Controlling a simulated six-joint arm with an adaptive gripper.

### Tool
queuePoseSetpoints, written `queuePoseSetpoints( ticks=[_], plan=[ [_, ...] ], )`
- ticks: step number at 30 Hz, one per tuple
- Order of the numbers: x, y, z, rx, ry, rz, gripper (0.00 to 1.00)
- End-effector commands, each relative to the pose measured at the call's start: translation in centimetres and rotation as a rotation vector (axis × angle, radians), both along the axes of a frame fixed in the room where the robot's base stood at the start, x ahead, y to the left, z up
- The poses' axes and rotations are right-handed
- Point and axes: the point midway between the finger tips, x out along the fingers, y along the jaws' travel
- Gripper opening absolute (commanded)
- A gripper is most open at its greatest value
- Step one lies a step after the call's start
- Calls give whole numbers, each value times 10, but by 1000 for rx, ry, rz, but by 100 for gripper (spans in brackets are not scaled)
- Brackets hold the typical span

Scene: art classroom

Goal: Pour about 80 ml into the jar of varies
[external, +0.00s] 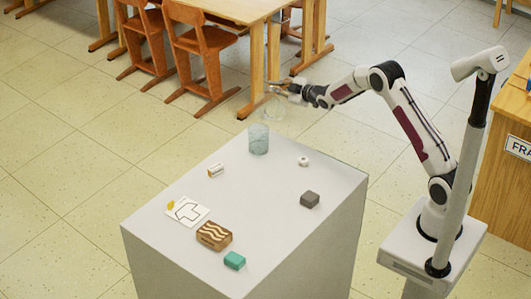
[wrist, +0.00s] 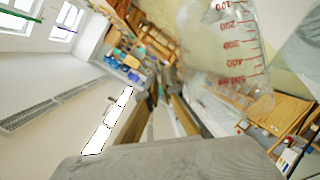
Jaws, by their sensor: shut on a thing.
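A clear beaker (wrist: 222,50) with red graduations, numbered 100 to 500 ml, shows in the wrist view. It also shows faintly in the external view (external: 273,108). My gripper (external: 286,90) is shut on it and holds it in the air, above and slightly right of the glass jar. The wrist view is strongly rolled, and the beaker looks tilted; its exact angle is hard to tell. I cannot make out the liquid level or a stream. The jar (external: 258,140) is bluish clear glass and stands upright at the back of the pale table (external: 265,225).
On the table are a small cylinder (external: 216,170), a white ring (external: 303,161), a grey block (external: 309,200), a marked white card (external: 187,212), a yellow piece (external: 171,204), a brown wavy-patterned block (external: 214,236) and a teal block (external: 235,260). The table's middle is clear.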

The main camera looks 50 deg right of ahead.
Motion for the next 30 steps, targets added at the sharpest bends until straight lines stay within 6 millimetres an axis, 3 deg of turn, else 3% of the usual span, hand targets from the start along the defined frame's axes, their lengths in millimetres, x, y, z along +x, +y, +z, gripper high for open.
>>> queuePoseSetpoints(
  ticks=[30],
  plan=[
    [1, -7, -4, 70, 15, 4, 0]
  ],
)
